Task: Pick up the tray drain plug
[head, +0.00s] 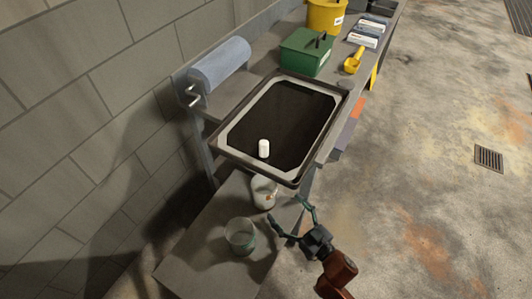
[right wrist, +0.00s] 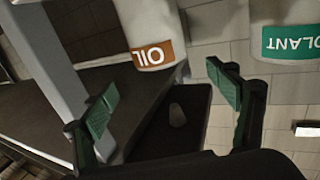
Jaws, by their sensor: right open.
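The tray drain plug appears to be the small white upright cylinder (head: 263,149) in the near part of the wide dark tray (head: 228,141). My right gripper (head: 292,217) is open and empty, below the tray's near edge in the head view and apart from the plug. In the right wrist view its two fingers (right wrist: 168,101) are spread. A dim grey stub (right wrist: 177,115) shows between them on a dark panel; I cannot tell whether it is the plug. My left gripper is not in view.
A white container with an orange OIL label (head: 264,193) and a translucent container with a green label (head: 240,237) stand close to my right gripper. Behind the tray are a blue roll (head: 220,64), a green box (head: 306,52), a yellow bucket (head: 325,15) and a yellow scoop (head: 353,61).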

